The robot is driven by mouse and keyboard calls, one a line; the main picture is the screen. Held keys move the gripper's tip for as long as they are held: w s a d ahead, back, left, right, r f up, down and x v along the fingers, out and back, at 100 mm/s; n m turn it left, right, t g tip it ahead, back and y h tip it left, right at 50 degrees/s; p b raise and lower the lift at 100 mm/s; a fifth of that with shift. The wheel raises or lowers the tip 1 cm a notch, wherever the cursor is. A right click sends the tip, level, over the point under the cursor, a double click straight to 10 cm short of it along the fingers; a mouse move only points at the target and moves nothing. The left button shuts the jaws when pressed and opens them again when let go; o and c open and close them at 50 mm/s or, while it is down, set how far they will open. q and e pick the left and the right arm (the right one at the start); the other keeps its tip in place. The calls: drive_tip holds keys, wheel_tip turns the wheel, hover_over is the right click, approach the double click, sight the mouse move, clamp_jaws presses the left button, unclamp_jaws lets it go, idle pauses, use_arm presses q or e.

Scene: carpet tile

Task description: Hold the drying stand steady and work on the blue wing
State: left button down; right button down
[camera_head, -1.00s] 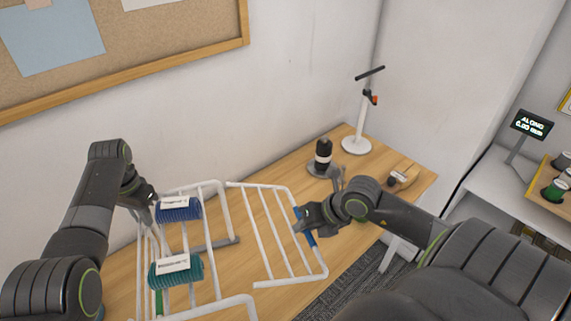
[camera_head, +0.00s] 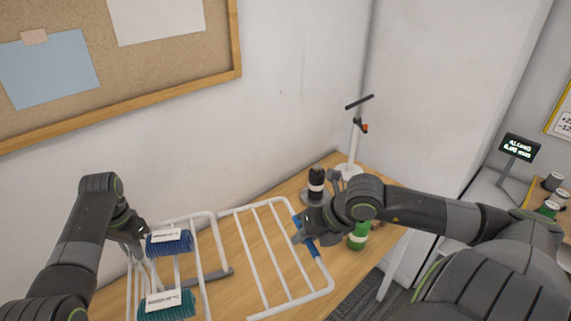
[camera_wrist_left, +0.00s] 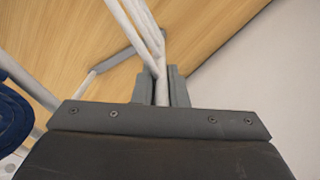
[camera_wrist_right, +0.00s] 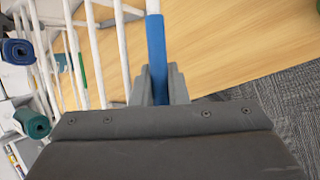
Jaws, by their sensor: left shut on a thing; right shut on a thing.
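The white wire drying stand (camera_head: 212,240) stands on the wooden table, with a wing folded out to the right. That wing's outer bar has a blue section (camera_head: 313,250), so it is the blue wing (camera_head: 262,262). My left gripper (camera_head: 137,252) is shut on a white bar of the stand, which also shows between its fingers in the left wrist view (camera_wrist_left: 161,92). My right gripper (camera_head: 300,232) is shut on the blue section, seen between the fingers in the right wrist view (camera_wrist_right: 156,60). A blue cloth (camera_head: 170,243) and a teal cloth (camera_head: 166,305), each with a white label, hang on the stand.
A wall is close behind the table (camera_head: 240,290). A small display (camera_head: 519,147) stands at right.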

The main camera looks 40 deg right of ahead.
drive_tip(key=c, duration=1.7)
unclamp_jaws()
drive_tip(key=shift+f, duration=0.15)
